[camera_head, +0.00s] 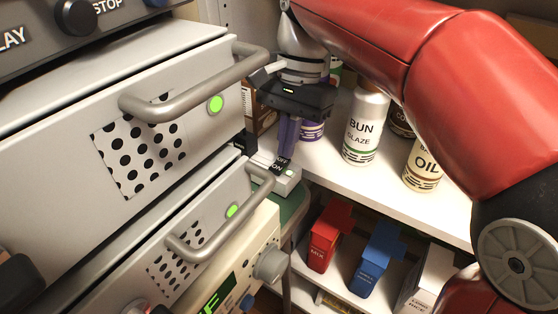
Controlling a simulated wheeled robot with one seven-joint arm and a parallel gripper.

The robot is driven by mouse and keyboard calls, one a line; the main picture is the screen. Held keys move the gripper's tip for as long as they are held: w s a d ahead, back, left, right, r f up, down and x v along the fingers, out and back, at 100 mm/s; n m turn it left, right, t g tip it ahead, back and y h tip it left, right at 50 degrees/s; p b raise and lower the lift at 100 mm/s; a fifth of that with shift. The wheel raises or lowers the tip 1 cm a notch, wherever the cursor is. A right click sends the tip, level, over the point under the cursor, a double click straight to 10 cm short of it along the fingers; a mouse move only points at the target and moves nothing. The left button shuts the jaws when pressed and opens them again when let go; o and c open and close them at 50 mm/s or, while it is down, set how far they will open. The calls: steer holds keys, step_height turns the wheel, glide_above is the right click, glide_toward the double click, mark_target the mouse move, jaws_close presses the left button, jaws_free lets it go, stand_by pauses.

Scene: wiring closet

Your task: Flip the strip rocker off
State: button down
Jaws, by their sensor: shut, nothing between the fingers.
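A light grey power strip (287,184) lies at the end of the shelf, beside the grey rack units. Its small black rocker (277,167) carries white lettering that seems to read OFF and ON; which side is pressed I cannot tell. My gripper (286,154) points down with its purple-blue fingers shut and empty. The fingertips are right at the rocker's far end and overlap it in the picture; whether they touch it I cannot tell. The far part of the strip is hidden behind the fingers and a rack unit.
Rack units with handles (190,95) and (225,222) stand close on the left. A BUN GLAZE bottle (366,125) and an OIL bottle (424,165) stand on the white shelf (325,160) to the right. Red (327,238) and blue (376,260) boxes sit below.

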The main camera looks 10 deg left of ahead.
steer(key=shift+f, duration=0.2)
steer(key=p+v, duration=0.3)
steer(key=shift+s+a+r, duration=0.2)
steer(key=shift+s+r, duration=0.1)
steer(key=shift+s, duration=0.1)
steer(key=v, duration=0.2)
steer(key=shift+s+r, duration=0.15)
steer(key=shift+r, duration=0.15)
steer(key=shift+f, duration=0.1)
